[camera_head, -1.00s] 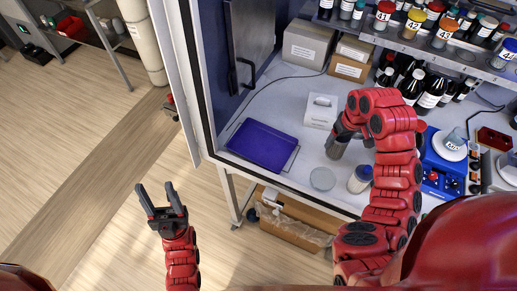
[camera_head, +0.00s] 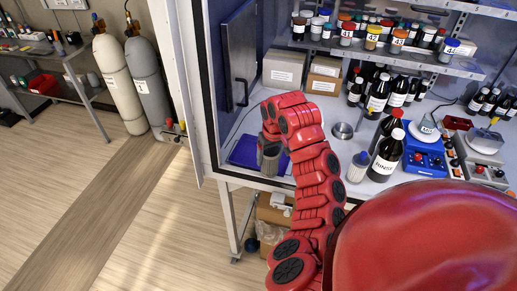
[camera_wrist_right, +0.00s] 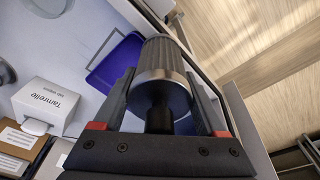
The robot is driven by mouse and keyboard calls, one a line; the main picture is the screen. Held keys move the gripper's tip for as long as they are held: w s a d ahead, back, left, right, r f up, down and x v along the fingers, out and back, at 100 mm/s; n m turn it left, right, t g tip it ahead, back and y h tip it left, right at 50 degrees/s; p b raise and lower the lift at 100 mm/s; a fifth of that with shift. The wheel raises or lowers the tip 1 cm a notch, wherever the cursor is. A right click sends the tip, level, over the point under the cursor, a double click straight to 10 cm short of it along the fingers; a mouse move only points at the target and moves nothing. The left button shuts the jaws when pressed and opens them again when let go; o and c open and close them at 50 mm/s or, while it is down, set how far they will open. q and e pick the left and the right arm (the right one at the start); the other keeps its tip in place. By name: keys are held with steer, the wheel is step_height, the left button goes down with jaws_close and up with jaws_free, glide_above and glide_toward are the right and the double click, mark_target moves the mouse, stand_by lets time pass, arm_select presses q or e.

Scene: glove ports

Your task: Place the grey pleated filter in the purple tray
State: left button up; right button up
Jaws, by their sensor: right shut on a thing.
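The grey pleated filter (camera_head: 270,158) is a cylinder with a ribbed side, and it also shows in the right wrist view (camera_wrist_right: 163,62). My right gripper (camera_wrist_right: 162,100) is shut on it, one finger on each side of its end. In the head view my right gripper (camera_head: 268,143) holds the filter in front of or over the purple tray (camera_head: 242,151). The arm and filter cover part of the tray. In the right wrist view the tray (camera_wrist_right: 112,65) shows behind and left of the filter. I cannot tell the height between them. My left gripper is out of view.
A white carton (camera_wrist_right: 50,103) stands near the tray. Cardboard boxes (camera_head: 284,69) are behind. The cabinet's front edge (camera_head: 255,182) runs below the tray.

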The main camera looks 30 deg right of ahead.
steer(key=w+d+f, duration=0.1)
steer(key=w, duration=0.2)
steer(key=w+d+f+b, duration=0.1)
steer(key=w+f, duration=0.1)
steer(key=w, duration=0.2)
steer(key=w+d+f+b, duration=0.1)
steer(key=w+d, duration=0.1)
steer(key=w, duration=0.1)
steer(key=shift+w+d+f, duration=0.1)
steer(key=shift+w+f, duration=0.15)
steer(key=shift+f, duration=0.1)
steer(key=shift+b, duration=0.3)
steer(key=shift+f, duration=0.1)
steer(key=shift+f, duration=0.15)
steer(key=o, duration=1.5)
